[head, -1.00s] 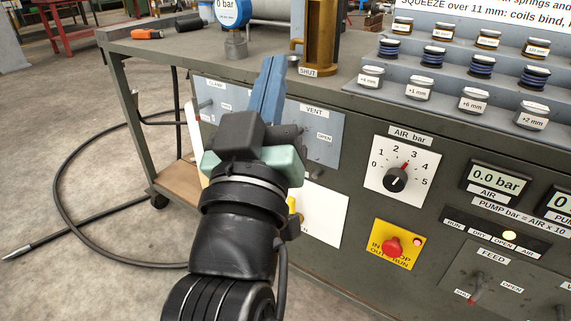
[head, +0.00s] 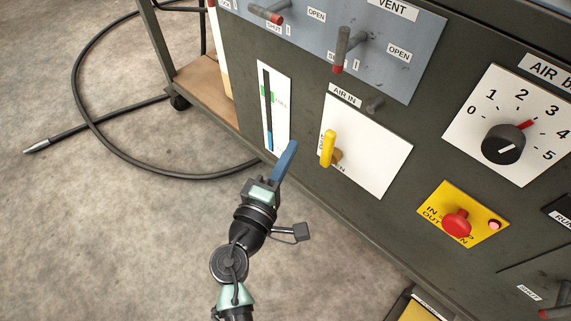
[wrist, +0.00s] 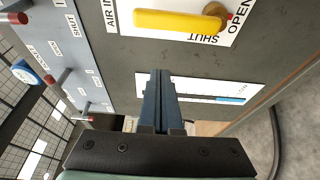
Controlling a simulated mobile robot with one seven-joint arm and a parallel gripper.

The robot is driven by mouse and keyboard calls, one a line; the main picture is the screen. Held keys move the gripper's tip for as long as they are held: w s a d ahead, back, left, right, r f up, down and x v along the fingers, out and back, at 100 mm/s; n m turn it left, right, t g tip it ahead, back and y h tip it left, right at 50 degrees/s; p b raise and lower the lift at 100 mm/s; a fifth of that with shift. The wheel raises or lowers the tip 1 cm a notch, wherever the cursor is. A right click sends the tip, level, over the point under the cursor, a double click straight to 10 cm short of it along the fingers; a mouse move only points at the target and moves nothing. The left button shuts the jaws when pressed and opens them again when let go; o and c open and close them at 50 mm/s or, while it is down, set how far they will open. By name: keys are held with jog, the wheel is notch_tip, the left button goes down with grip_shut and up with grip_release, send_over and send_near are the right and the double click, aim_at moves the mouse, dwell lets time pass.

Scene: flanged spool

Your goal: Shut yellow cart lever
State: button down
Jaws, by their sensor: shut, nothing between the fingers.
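The yellow lever (head: 328,147) is on a white plate (head: 372,160) marked AIR IN, on the cart's dark front panel. Its handle runs up from a brass pivot (head: 338,157), towards the AIR IN label. The word OPEN is below the pivot and partly covered; SHUT is at the left side. In the wrist view the lever (wrist: 178,20) lies across the top, with its pivot at the right end. My gripper (head: 292,146) has its blue fingers together and empty. They are left of the lever, in front of the panel and apart from the lever. The fingertips also show in the wrist view (wrist: 160,76).
A white gauge strip (head: 275,112) is just left of my fingers. Red-tipped levers (head: 340,58) are on the grey plate above. The air dial (head: 503,144) and red stop button (head: 456,222) are to the right. A black hose (head: 95,140) lies on the floor.

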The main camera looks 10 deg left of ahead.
aim_at(332, 147)
jog(key=w+d, duration=0.1)
jog(key=d, duration=0.2)
jog(key=w+d+b, duration=0.1)
jog(key=shift+w+d, duration=0.3)
jog(key=shift+d, duration=0.05)
jog(key=shift+d, duration=0.1)
dwell(0.3)
jog(key=shift+s+d+m+b, duration=0.15)
jog(key=shift+m+b, duration=0.15)
jog(key=shift+b, duration=0.35)
